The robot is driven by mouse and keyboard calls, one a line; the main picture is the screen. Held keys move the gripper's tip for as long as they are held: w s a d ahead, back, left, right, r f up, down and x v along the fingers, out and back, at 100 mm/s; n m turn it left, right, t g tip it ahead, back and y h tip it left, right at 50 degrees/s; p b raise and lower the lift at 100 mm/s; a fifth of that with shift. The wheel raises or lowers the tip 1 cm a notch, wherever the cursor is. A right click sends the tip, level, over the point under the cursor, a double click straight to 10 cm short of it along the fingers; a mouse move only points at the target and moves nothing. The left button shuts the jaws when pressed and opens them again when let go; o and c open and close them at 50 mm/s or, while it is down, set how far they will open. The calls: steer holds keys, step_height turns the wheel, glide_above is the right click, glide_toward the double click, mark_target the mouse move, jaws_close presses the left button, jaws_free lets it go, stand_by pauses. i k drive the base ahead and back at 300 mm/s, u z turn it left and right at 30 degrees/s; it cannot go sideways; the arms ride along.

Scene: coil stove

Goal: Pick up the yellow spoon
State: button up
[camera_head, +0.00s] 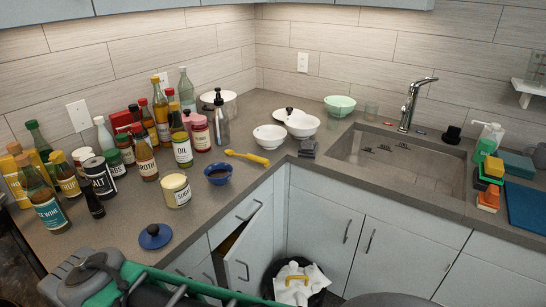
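The yellow spoon (246,157) lies flat on the grey countertop (300,190), in the middle of the view. Its narrow handle points left and its wider end points right. It lies just behind a small blue bowl (218,174) with dark contents and in front of a white bowl (269,136). Nothing covers the spoon. My gripper's fingers do not show in this view.
Several bottles and jars crowd the counter to the left, including an oil jar (182,150) and a sugar jar (176,190). The sink (400,165) is at right. A drawer or cabinet door (243,255) stands open below the counter. Bare counter surrounds the spoon.

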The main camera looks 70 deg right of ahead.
mark_target(265, 162)
steer(key=z, duration=2)
